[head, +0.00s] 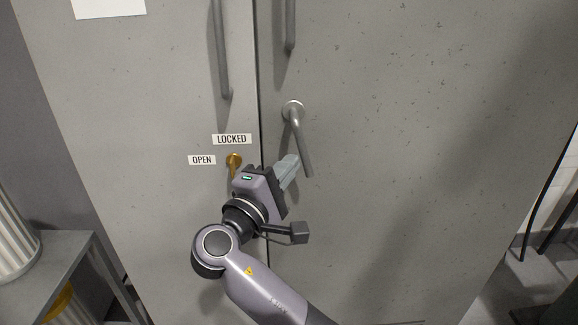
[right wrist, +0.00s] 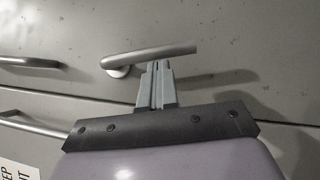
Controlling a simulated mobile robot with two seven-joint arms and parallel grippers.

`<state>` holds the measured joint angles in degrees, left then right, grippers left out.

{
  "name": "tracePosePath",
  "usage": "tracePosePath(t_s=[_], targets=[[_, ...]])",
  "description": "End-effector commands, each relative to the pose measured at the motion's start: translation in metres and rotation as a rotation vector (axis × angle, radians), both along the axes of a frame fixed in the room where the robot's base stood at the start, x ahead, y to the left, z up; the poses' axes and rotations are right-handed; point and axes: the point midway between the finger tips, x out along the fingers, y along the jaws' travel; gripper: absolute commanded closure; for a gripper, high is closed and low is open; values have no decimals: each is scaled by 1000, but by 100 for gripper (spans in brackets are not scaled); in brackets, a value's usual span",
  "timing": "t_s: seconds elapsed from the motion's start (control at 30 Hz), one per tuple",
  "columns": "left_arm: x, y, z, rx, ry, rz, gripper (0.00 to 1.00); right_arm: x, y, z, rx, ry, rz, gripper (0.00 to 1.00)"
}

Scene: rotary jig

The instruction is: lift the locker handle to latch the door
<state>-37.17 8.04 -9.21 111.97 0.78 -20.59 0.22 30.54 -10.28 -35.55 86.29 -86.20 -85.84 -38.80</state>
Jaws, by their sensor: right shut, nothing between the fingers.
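The grey lever handle (head: 299,130) is on the right locker door (head: 410,130). It hangs steeply down from its round mount, its free end lowest and slightly to the right. My right gripper (head: 292,165) is shut and empty, with its fingertips beside the lower part of the lever. In the right wrist view the fingertips (right wrist: 157,68) are right at the lever (right wrist: 160,52), on its near side; I cannot tell whether they touch it. A small brass latch (head: 234,160) is on the left door, by the LOCKED and OPEN labels. My left gripper is not in view.
Two long vertical bar pulls (head: 220,60) (head: 290,25) are on the doors above. A grey bench (head: 60,255) with a ribbed pale cylinder (head: 12,240) stands at lower left. Dark cables or stands (head: 545,210) are at the right edge. The right door's face is otherwise clear.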

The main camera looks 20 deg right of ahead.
Motion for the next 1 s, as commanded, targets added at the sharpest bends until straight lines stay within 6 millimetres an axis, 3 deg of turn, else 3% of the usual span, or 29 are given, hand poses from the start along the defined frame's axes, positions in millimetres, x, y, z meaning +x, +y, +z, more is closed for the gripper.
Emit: tracePosePath(t_s=[0.57, 1.0], targets=[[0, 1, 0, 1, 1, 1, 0, -1, 0, 0, -3, 2, 0, 100], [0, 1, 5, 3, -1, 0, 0, -2, -14, 0, -63, 18, -1, 100]])
